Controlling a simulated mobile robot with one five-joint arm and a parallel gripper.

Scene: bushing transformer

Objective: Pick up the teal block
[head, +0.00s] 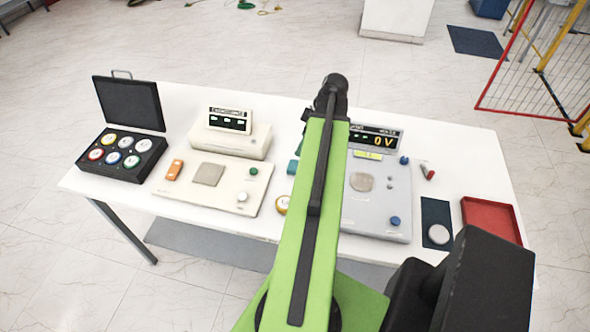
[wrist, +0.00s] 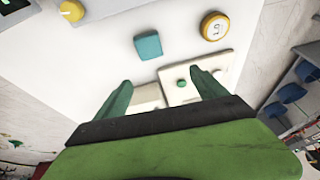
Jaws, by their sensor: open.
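The teal block (wrist: 148,46) lies on the white table in the wrist view, ahead of my gripper and apart from it. In the head view only a small part of the teal block (head: 293,167) shows at the left edge of my green arm, which hides the rest. My gripper (wrist: 158,88) has its two green fingers spread apart with nothing between them.
A round yellow-rimmed weight (wrist: 214,26) lies close to the block. A beige panel (head: 207,183) stands left of the block and a grey panel with knobs (head: 378,200) right. Further out are a black case (head: 125,150) and a red tray (head: 491,220).

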